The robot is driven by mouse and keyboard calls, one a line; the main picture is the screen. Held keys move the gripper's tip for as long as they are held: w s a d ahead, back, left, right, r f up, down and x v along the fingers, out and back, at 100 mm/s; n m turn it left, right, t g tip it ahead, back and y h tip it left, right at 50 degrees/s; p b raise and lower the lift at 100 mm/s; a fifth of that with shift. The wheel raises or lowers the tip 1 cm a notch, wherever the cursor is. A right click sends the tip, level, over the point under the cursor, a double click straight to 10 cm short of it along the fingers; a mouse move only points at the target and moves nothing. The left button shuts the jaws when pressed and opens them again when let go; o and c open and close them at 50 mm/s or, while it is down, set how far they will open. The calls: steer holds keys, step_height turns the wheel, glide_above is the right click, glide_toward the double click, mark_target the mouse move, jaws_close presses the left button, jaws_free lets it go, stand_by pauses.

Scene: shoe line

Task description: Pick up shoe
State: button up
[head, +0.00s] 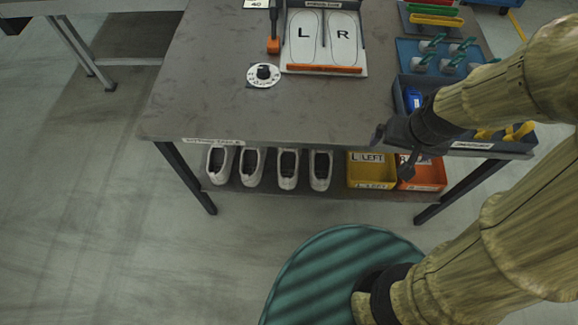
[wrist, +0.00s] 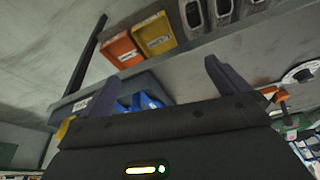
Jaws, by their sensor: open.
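Several white shoes with dark openings stand in a row on the lower shelf in the head view: the leftmost shoe (head: 220,165), a second (head: 252,167), a third (head: 288,169) and the rightmost (head: 320,170). Parts of the shoes (wrist: 192,16) also show at the top edge of the wrist view. My gripper (head: 392,152) is open and empty near the table's front edge, in front of the bins and to the right of the shoes. In the wrist view both fingers of my gripper (wrist: 161,72) are spread, with nothing between them.
The table (head: 200,100) overhangs the shelf. A yellow bin marked LEFT (head: 371,170) and an orange bin (head: 425,177) stand right of the shoes. On top are an L/R board (head: 325,40), a dial (head: 263,75) and a blue-grey bin (head: 480,146).

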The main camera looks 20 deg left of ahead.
steer(key=s+a+f+b+x, duration=0.1)
steer(key=s+a+b+x, duration=0.1)
steer(key=b+x, duration=0.9)
steer(key=s+a+b+x, duration=0.2)
steer(key=b+x, duration=0.8)
steer(key=x, duration=0.3)
steer(key=a+f+n+t+b, duration=0.1)
steer(key=a+f+t, duration=0.1)
steer(key=a+f, duration=0.2)
steer(key=a+f+t+y+b, duration=0.1)
steer(key=a+f, duration=0.3)
steer(key=a, duration=0.7)
steer(key=a+f+n+t+y+b, duration=0.1)
steer(key=a+f+t, duration=0.3)
steer(key=a, duration=0.3)
steer(key=shift+a+f+n+b, duration=0.3)
steer(key=shift+a+f+b, duration=0.05)
steer(key=shift+a, duration=0.05)
steer(key=b+x, duration=0.6)
steer(key=x, duration=0.6)
steer(key=shift+s+f, duration=0.1)
steer(key=shift+w, duration=0.2)
